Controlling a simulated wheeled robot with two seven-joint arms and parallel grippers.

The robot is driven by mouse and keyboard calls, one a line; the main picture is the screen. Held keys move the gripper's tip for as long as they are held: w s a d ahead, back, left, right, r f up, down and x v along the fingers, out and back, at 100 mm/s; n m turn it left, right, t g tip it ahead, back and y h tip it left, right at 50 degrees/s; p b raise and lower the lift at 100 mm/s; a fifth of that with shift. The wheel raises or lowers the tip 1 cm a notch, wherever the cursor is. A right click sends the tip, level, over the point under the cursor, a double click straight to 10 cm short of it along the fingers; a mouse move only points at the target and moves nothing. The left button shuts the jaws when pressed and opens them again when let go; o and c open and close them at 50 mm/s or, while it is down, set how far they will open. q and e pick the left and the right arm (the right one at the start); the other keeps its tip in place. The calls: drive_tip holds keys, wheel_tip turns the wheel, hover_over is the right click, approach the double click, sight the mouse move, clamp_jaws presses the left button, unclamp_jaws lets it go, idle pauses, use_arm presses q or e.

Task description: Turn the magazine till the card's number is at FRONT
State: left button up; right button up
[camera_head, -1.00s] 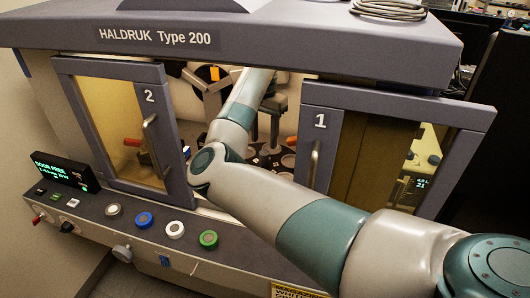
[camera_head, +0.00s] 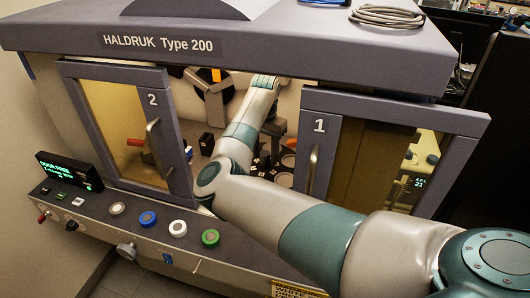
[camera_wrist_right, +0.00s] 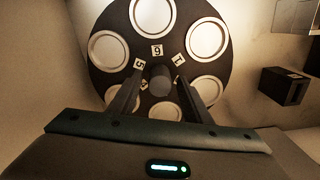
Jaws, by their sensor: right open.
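The magazine is a dark round disc (camera_wrist_right: 112,55) with several pale round pockets, seen from above in the right wrist view. Small number tags ring its hub: 5 at left, one reading 6 or 9 at top, and 1 at right. Lower tags are partly hidden by the fingers. My right gripper (camera_wrist_right: 160,80) is open, with one finger on each side of the dark central hub (camera_wrist_right: 160,79); contact cannot be told. In the head view part of the magazine (camera_head: 285,180) shows inside the machine, behind my right arm. I cannot make out the card or a FRONT mark.
My right arm passes between door 2 (camera_head: 180,150) and door 1 (camera_head: 309,150). Coloured buttons (camera_head: 178,228) and a lit display (camera_head: 68,171) line the front panel. A black block (camera_wrist_right: 284,86) stands beside the magazine.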

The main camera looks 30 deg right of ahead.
drive_tip(key=shift+f, duration=0.35)
drive_tip(key=shift+c, duration=0.5)
clamp_jaws()
drive_tip(key=shift+d, duration=0.1)
